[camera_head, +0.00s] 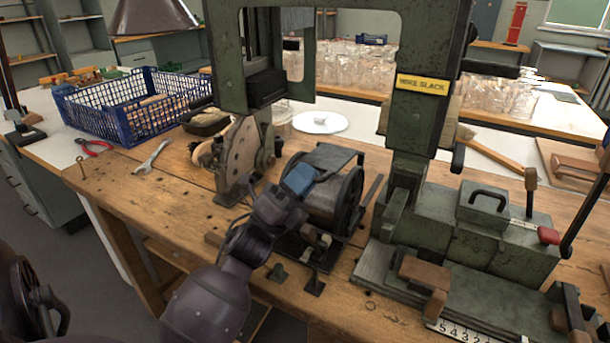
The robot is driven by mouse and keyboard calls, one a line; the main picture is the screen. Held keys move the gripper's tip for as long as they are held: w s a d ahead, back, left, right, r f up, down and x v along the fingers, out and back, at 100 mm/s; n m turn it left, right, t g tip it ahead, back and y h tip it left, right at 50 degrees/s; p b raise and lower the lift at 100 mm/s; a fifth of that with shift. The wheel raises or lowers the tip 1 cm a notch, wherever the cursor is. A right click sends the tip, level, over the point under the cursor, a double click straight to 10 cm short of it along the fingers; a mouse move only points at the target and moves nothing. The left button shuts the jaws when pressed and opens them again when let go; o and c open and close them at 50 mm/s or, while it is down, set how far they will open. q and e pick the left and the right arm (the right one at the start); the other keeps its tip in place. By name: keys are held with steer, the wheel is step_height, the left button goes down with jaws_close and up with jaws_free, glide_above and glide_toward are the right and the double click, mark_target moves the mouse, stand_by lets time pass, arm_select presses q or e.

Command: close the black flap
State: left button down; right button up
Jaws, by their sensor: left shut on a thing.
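The black flap (328,158) is a flat dark plate on top of a small dark machine with a spoked wheel (349,203), in the middle of the bench. My left arm comes up from the bottom, and my left gripper (299,180), with a blue patch, is at the flap's near left side. It is shut on what appears to be the flap's edge; the fingertips are mostly hidden by the gripper itself. How far the flap stands open is hard to tell. My right gripper is not in view.
A round perforated plate (239,157) stands just left of the machine. A tall green press frame (415,110) and its green base (470,235) rise close on the right. A blue crate (130,108), a wrench (152,157) and red pliers (93,147) lie at the left.

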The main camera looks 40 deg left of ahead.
arm_select(q)
steer(key=c, duration=1.2)
jaws_free()
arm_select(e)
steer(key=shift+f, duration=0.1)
arm_select(q)
steer(key=v, duration=0.3)
steer(key=shift+s+a, duration=0.1)
steer(key=shift+s, duration=0.25)
steer(key=s+a, duration=0.1)
steer(key=s, duration=0.2)
steer(key=s+a, duration=0.1)
steer(key=s, duration=0.3)
steer(key=s+a+p, duration=0.1)
steer(key=s, duration=0.2)
steer(key=shift+s+a, duration=0.2)
steer(key=shift+s, duration=0.15)
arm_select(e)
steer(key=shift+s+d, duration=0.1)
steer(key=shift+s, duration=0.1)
